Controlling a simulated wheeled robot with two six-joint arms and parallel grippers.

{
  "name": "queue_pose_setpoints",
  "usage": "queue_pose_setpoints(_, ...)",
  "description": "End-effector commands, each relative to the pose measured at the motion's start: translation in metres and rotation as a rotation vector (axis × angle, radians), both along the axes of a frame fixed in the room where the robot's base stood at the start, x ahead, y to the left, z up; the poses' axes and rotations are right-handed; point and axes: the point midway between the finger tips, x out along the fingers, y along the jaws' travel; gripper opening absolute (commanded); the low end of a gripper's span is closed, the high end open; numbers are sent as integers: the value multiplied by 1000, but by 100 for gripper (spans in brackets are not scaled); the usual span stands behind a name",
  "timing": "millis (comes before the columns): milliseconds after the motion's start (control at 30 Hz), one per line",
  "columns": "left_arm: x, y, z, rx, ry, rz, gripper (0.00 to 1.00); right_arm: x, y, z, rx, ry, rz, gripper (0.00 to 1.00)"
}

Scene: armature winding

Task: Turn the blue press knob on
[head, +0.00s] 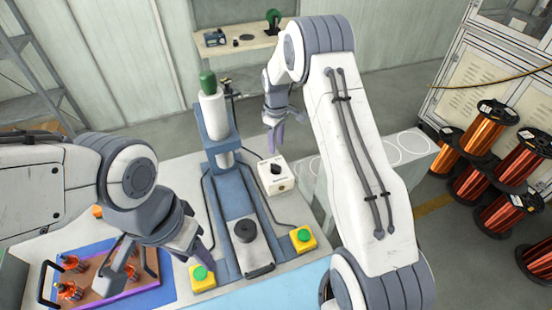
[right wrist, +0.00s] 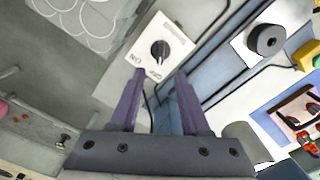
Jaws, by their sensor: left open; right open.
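A black rotary knob (head: 276,169) sits on a white control box (head: 283,186) beside the blue press (head: 238,215). In the right wrist view the knob (right wrist: 160,50) shows on the white box (right wrist: 176,34) with ON and OFF lettering; its exact setting is hard to tell. My right gripper (head: 275,140) is open and empty, near the box and apart from the knob. In the right wrist view its purple fingers (right wrist: 160,80) point toward the knob, one to each side below it. My left gripper (head: 165,255) is open and empty, over the left front of the bench.
Two yellow boxes with green buttons (head: 202,278) (head: 303,238) flank the press. A tray (head: 100,290) with several orange-copper armatures lies at left. Copper wire spools (head: 492,112) stand at right. A small shelf table (head: 238,45) is at the back.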

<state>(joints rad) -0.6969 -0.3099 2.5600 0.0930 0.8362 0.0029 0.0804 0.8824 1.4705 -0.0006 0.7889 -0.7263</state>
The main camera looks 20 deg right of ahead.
Motion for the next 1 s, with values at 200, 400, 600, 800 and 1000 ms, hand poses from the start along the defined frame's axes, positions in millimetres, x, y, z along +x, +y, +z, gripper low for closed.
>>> queue_pose_setpoints(200,0,0,16,0,0,-1,50,-2,1,-35,0,6,0,46)
queue_pose_setpoints(400,0,0,28,0,0,-4,50,-2,1,-71,1,4,-1,46)
queue_pose_setpoints(600,0,0,34,0,0,-5,50,-1,1,-92,0,0,-1,46)
queue_pose_setpoints(800,0,0,34,0,0,-5,50,0,1,-97,1,-1,-1,46)
queue_pose_setpoints(1000,0,0,34,0,0,-5,50,0,1,-97,1,-1,-1,27)
